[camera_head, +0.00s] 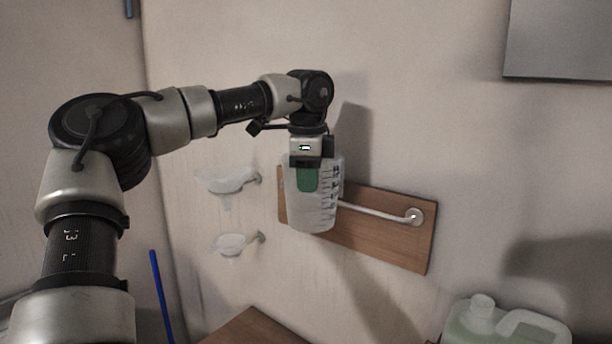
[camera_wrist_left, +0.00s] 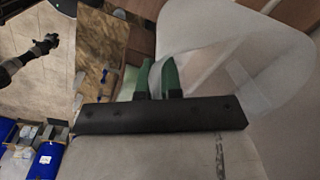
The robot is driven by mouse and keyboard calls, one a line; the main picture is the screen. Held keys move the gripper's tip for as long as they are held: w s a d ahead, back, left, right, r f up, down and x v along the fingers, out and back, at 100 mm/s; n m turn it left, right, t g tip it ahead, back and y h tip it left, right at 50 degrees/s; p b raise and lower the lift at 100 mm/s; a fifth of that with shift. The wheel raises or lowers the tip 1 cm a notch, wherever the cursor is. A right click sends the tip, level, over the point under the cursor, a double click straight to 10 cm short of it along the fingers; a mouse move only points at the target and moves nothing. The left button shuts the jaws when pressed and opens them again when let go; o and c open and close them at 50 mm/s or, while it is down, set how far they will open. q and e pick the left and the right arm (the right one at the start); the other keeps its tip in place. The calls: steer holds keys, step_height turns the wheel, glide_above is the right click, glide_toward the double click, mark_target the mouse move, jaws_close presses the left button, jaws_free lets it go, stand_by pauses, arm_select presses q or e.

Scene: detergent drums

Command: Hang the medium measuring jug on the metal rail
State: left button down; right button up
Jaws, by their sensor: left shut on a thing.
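The measuring jug (camera_head: 323,213), translucent with dark graduation marks, hangs upright below my left gripper (camera_head: 307,182) in the head view. The left gripper's green fingers are shut on the jug's handle; the wrist view shows the fingers (camera_wrist_left: 158,78) pinching a translucent strip, with the jug's pale wall (camera_wrist_left: 265,65) beside them. The metal rail (camera_head: 375,211) is fixed to a wooden board on the wall. The jug is in front of the rail's left part and hides it; I cannot tell whether they touch. A dark arm, apparently my right, shows small in the wrist view.
The wooden board (camera_head: 400,248) carries the rail, whose right part is bare. Two translucent scoop-like vessels (camera_head: 226,184) (camera_head: 230,243) hang on wall pegs left of it. A jerrycan (camera_head: 475,325) stands at lower right. Blue containers (camera_wrist_left: 45,160) show in the wrist view.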

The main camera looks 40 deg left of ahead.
arm_select(q)
steer(key=shift+f+b, duration=3.35)
steer(key=shift+f, duration=0.95)
steer(key=c, duration=1.2)
jaws_free()
steer(key=shift+r, duration=0.6)
steer(key=b, duration=0.1)
glide_toward(308, 215)
steer(key=shift+s+d+f, duration=0.15)
steer(key=shift+s+d, duration=0.05)
